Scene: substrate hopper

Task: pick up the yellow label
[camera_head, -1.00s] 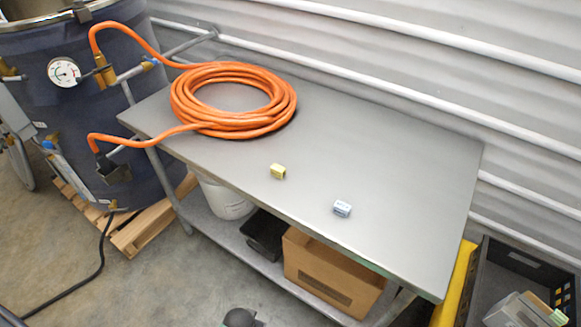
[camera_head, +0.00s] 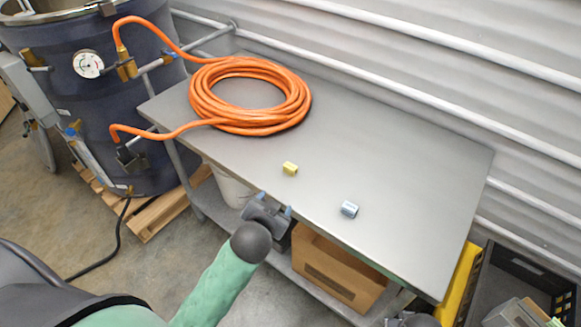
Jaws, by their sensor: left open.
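The yellow label (camera_head: 290,168) is a small yellow block-like piece lying on the grey metal table (camera_head: 400,165), near its front edge. A similar small blue-white label (camera_head: 349,209) lies to its right, apart from it. My left gripper (camera_head: 270,207) is open and empty at the table's front edge, in front of and below the yellow label, not touching it. Its arm comes up from the lower left. A dark rounded part at the bottom edge, right of centre, may be mine; no right gripper shows.
A coiled orange hose (camera_head: 300,97) lies on the table's left part and runs to the dark blue hopper (camera_head: 95,120). Under the table are a cardboard box (camera_head: 335,270) and a white bucket (camera_head: 232,186). A dark crate (camera_head: 515,270) stands at the right. The table's right half is mostly clear.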

